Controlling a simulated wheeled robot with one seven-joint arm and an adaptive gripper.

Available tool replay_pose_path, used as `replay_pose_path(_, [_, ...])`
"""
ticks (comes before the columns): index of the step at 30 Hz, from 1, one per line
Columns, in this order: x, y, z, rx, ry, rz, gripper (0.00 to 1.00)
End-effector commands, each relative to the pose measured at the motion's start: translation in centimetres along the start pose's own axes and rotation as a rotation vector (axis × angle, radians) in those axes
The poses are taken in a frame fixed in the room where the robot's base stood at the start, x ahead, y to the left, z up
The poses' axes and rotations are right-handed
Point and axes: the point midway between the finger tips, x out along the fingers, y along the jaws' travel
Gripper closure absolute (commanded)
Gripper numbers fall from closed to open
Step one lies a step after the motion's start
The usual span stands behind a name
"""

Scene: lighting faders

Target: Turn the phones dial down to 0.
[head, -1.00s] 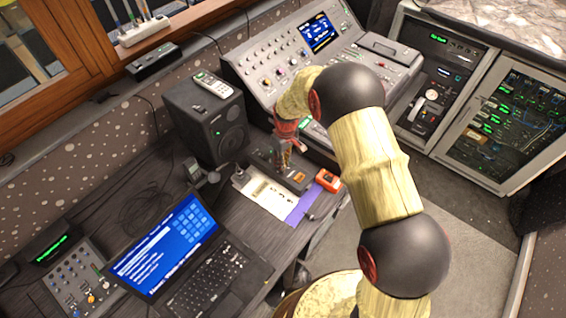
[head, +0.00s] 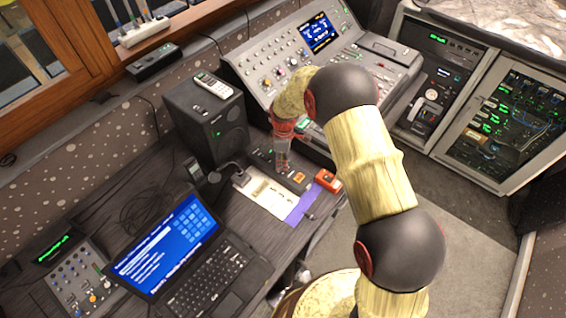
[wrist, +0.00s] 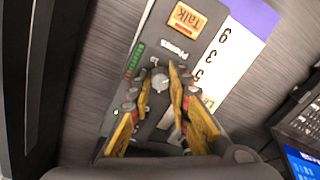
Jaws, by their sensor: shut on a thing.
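The phones dial (wrist: 160,82) is a small grey knob on a dark talkback box (wrist: 200,50), below the printed word "Phones" in the wrist view. My gripper (wrist: 163,76) is shut on the dial, with one finger on each side of it. The fingers hide part of the dial and its scale, so I cannot read its setting. In the head view, my gripper (head: 282,163) points down at the box (head: 262,160), and the dial is hidden there.
An orange Talk button (wrist: 187,18) is on the same box. A red device (head: 328,181), a black speaker (head: 208,120), the mixing console (head: 290,65) and an open laptop (head: 185,260) are around.

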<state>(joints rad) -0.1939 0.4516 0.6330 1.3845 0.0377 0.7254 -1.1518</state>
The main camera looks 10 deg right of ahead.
Motion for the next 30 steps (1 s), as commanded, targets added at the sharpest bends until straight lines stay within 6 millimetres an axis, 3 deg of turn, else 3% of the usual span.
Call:
replay_pose_path(14, [-0.09, 0.13, -0.06, -0.012, 0.001, 0.003, 1.0])
replay_pose_path(15, [-0.09, 0.13, -0.06, -0.012, 0.001, 0.003, 0.79])
replay_pose_path(24, [-0.04, 0.06, -0.02, -0.011, 0.0, 0.001, 0.63])
replay_pose_path(30, [-0.02, 0.03, -0.01, -0.011, 0.0, 0.001, 0.63])
